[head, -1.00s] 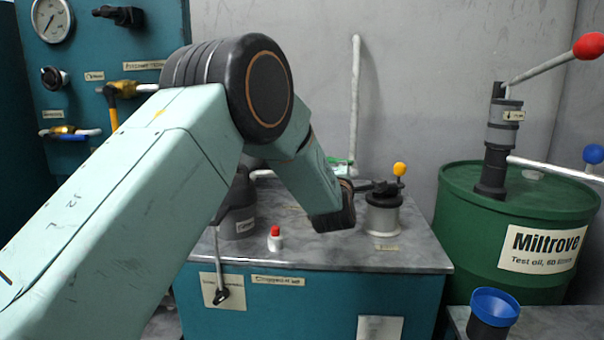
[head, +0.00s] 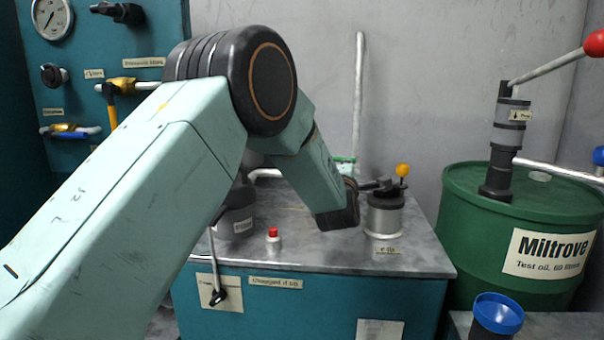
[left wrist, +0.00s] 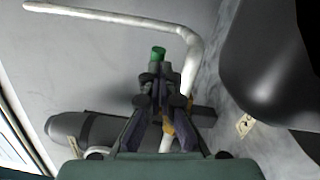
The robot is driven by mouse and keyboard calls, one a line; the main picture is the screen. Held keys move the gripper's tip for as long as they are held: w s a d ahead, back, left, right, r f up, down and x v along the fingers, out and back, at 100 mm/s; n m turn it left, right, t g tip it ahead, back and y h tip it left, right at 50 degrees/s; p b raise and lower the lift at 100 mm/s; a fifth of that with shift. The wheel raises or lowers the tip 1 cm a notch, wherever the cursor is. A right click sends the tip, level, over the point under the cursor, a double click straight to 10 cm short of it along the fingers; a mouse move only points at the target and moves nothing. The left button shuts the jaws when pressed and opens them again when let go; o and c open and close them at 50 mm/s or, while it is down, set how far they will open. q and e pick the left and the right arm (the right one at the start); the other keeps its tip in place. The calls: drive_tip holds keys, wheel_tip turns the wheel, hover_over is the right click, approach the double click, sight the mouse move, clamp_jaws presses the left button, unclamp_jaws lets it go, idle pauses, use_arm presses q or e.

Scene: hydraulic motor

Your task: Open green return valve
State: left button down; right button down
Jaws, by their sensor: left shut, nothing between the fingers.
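In the left wrist view a small green handle end (left wrist: 158,53) shows just beyond the fingertips of my left gripper (left wrist: 160,92). The gripper is shut with nothing between its fingers. The handle's lower part is hidden behind the fingers, so I cannot tell whether they touch it. A bit of brass fitting (left wrist: 168,128) shows between the fingers, by the white pipe (left wrist: 194,62). In the head view a patch of green (head: 345,159) shows at the back of the bench, just behind my left wrist. My left gripper is mostly hidden there. My right gripper is not in view.
A small red-capped bottle (head: 273,241) stands on the bench front (head: 330,255). A green oil drum (head: 470,225) is at the right. The grey wall is close behind.

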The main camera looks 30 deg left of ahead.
use_arm(q)
drive_tip(key=v, duration=1.2)
drive_tip(key=shift+s, duration=0.15)
idle(0.3)
